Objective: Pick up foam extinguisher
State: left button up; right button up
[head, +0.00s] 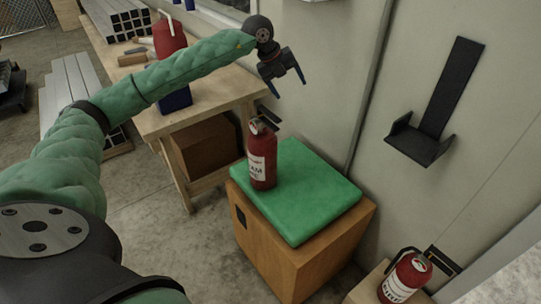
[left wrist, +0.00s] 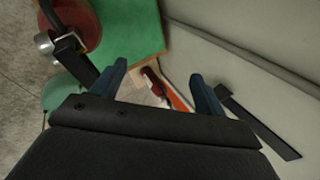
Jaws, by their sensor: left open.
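The foam extinguisher (head: 262,160) is a red cylinder with a black handle and a white label partly reading "AM". It stands upright on a green cushion (head: 310,203) on a wooden box. My left gripper (head: 290,89) is open and empty, above and slightly right of it in the head view, apart from it. In the left wrist view the extinguisher (left wrist: 82,22) shows at the upper left, cut off by the frame, its black handle beside the left finger. It is outside the open jaws (left wrist: 159,70). My right gripper is not in view.
A second red extinguisher (head: 405,278) stands at the lower right, near the wall. A black bracket (head: 430,125) is fixed to the wall. A wooden workbench (head: 215,93) at the back carries a red container (head: 169,36) and tools. The wall is close behind the cushion.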

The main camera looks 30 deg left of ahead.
aim_at(259, 108)
pick_arm(q)
jog(key=s+a+n+g+y, duration=0.1)
jog(key=a, duration=0.1)
jog(key=s+a+f+n+g+y, duration=0.1)
jog(key=s+a, duration=0.1)
jog(key=s+a+f+n+g+y, duration=0.1)
jog(key=s+a, duration=0.1)
jog(key=shift+s+f+n+y, duration=0.1)
jog(key=shift+s+n+y, duration=0.1)
jog(key=shift+n+y, duration=0.15)
jog(key=shift+s+a+n+g, duration=0.3)
jog(key=shift+n+g, duration=0.1)
jog(key=shift+n, duration=0.35)
jog(key=shift+f, duration=0.2)
jog(key=shift+s+f+p, duration=0.1)
jog(key=shift+f+p, duration=0.35)
jog(key=shift+f, duration=0.75)
jog(key=f, duration=0.1)
jog(key=f+p, duration=0.1)
jog(key=f, duration=0.1)
jog(key=f+p, duration=0.1)
jog(key=shift+s+f, duration=0.2)
jog(key=shift+s, duration=0.1)
jog(key=shift+f, duration=0.35)
grip_shut()
jog(key=shift+r, duration=0.25)
jog(key=shift+w+f, duration=0.1)
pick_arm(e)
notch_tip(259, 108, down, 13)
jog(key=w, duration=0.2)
